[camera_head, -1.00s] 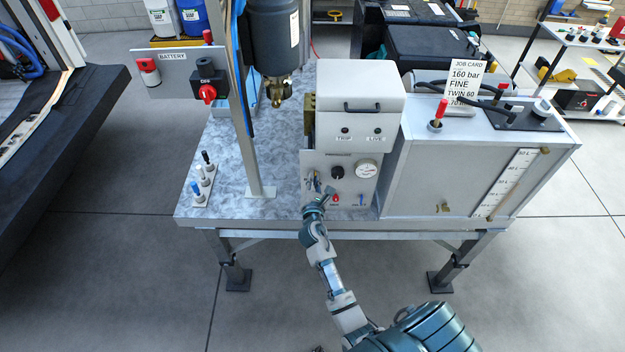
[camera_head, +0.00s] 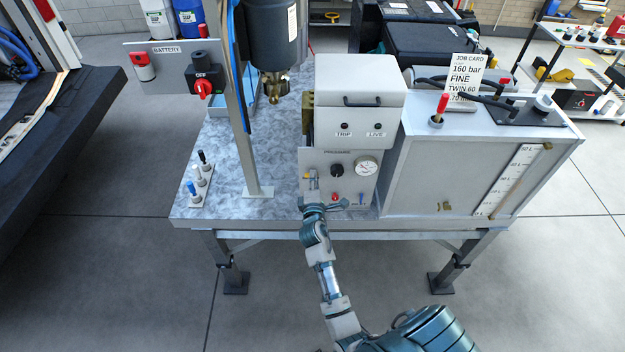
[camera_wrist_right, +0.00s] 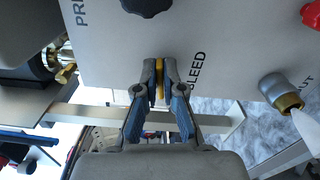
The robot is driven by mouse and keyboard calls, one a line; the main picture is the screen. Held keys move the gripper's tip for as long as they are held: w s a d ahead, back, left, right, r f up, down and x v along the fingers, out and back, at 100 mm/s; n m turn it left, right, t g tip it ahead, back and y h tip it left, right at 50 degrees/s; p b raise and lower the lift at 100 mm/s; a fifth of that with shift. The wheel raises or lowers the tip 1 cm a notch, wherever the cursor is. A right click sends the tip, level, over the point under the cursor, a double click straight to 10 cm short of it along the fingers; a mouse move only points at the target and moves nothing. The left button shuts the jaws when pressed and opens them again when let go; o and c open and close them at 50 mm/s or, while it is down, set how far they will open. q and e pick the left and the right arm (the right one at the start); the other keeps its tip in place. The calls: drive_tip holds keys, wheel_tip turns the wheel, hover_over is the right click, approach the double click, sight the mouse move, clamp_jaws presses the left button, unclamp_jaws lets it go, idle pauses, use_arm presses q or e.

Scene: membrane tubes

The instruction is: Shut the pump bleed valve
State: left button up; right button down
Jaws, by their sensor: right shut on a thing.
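The bleed valve is beside the BLEED lettering on the grey pump panel (camera_head: 352,190). Its yellow lever (camera_wrist_right: 159,82) shows between my fingers in the right wrist view. My right gripper (camera_wrist_right: 160,72) is shut on this lever, with a finger on each side. The fingers hide most of the valve. In the head view, my right gripper (camera_head: 312,204) is at the panel's lower left, and the small valve fittings (camera_head: 313,180) show just above it. My left gripper is in neither view.
A black knob (camera_head: 337,170), a pressure gauge (camera_head: 366,166) and a red knob (camera_head: 334,197) sit close right of my gripper. In the wrist view, a metal outlet with a brass end (camera_wrist_right: 283,91) sticks out at right. An upright post (camera_head: 243,130) stands left.

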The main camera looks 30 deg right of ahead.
drive_tip(key=shift+d+r+m, duration=0.15)
drive_tip(key=shift+r+m, duration=0.15)
drive_tip(key=shift+m, duration=0.6)
drive_tip(key=c, duration=1.3)
unclamp_jaws()
drive_tip(key=shift+c, duration=0.2)
drive_tip(key=shift+o, duration=0.2)
drive_tip(key=shift+w+d+f, duration=0.15)
drive_tip(key=shift+d+f, duration=0.05)
drive_tip(key=shift+f, duration=0.25)
drive_tip(key=v, duration=1.2)
drive_tip(key=shift+w+d, duration=0.1)
